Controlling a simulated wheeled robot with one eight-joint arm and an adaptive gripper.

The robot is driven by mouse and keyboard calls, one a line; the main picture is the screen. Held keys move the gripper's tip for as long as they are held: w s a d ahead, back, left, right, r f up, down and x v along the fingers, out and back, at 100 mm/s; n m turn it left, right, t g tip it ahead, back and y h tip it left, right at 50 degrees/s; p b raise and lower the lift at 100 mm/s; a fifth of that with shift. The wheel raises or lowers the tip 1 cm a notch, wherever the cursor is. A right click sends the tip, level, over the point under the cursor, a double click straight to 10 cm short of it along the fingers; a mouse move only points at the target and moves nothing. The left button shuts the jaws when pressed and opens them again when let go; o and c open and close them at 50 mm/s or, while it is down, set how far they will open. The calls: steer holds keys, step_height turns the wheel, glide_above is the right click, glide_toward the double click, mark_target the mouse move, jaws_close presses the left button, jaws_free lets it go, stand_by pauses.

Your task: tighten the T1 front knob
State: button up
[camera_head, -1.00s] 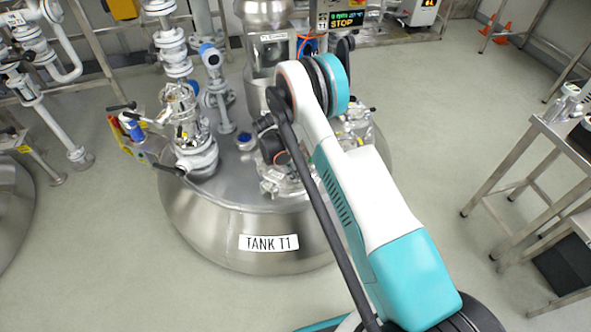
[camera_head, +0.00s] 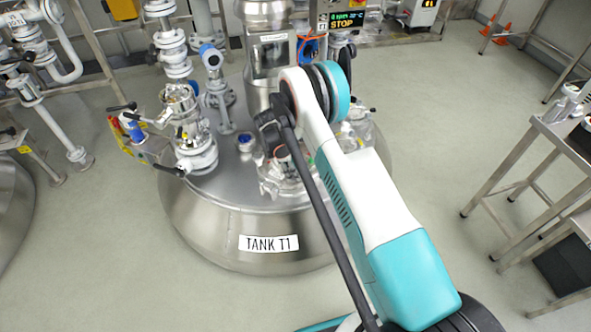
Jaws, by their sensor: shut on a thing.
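Tank T1 (camera_head: 268,242) is a round steel vessel with its name label on the front. A metal hatch fitting with clamps (camera_head: 280,185) sits on its lid, towards the front. The dark end of my arm with my gripper (camera_head: 282,160) is low over this fitting, partly behind the dark hose along my arm. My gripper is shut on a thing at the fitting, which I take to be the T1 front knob. The fingertips and the knob are too small and covered to make out clearly.
Valves and pipework (camera_head: 190,130) rise on the lid's left. A steel table (camera_head: 545,135) is at right. The floor between is clear.

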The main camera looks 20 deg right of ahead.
steer(key=o, duration=1)
steer(key=shift+o, duration=0.2)
steer(key=shift+r, duration=0.1)
steer(key=v, duration=1.2)
